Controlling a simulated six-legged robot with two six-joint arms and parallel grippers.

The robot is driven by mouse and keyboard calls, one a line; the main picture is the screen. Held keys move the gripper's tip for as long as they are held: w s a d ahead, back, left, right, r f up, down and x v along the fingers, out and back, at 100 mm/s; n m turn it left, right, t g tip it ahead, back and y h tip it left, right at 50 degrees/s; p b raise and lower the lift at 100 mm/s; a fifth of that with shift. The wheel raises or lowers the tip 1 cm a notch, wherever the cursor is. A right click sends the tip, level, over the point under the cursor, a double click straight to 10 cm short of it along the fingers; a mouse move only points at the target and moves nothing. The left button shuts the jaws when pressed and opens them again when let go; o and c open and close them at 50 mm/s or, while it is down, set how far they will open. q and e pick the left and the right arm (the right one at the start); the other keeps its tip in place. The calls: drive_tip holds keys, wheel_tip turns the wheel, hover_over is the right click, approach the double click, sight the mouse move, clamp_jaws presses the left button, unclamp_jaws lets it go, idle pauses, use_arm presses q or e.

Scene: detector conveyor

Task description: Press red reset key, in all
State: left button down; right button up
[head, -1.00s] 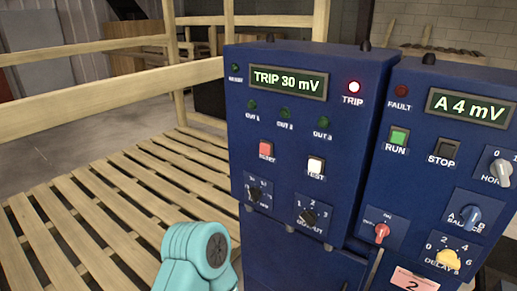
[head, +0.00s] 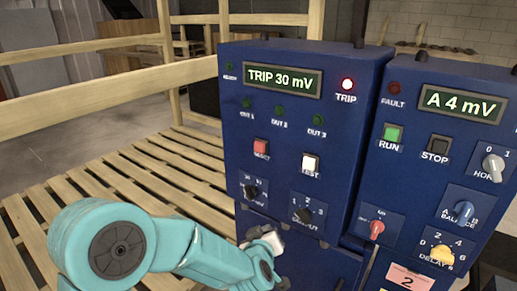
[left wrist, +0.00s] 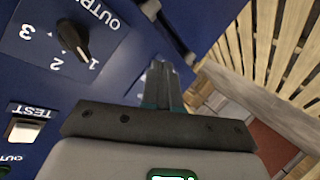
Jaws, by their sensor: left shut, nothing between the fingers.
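My left gripper (head: 268,241) is low in front of this box, below and apart from the reset key. In the left wrist view, its fingers (left wrist: 163,76) are shut and empty near the blue face, beside the OUTPUT knob (left wrist: 76,41). The reset key does not show in that view. My right gripper is in no view.
The white TEST key (head: 310,163) is right of the reset key, with black knobs (head: 303,214) below. A second blue box (head: 445,150) with RUN and STOP keys stands at the right. A wooden slatted deck (head: 150,185) and rail lie to the left.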

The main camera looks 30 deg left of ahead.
sight(260, 147)
use_arm(q)
drive_tip(key=s+a+r+n+y, duration=0.2)
drive_tip(key=a+r+n+y, duration=0.1)
drive_tip(key=r, duration=0.6)
drive_tip(key=s+a+r+n+y, duration=0.1)
drive_tip(key=a+r+n+y, duration=0.2)
drive_tip(key=r, duration=0.6)
drive_tip(key=shift+s+a+r+n+y, duration=0.3)
drive_tip(key=shift+s+a+r+n, duration=0.1)
drive_tip(key=shift+a+n, duration=0.65)
drive_tip(key=shift+w+a+m, duration=0.1)
drive_tip(key=shift+m, duration=0.15)
drive_tip(key=w+p, duration=0.2)
drive_tip(key=w, duration=0.6)
drive_tip(key=shift+w+d+p, duration=0.3)
drive_tip(key=shift+w+d, duration=0.05)
drive_tip(key=shift+w, duration=0.05)
drive_tip(key=shift+w, duration=0.15)
drive_tip(key=shift+w, duration=0.3)
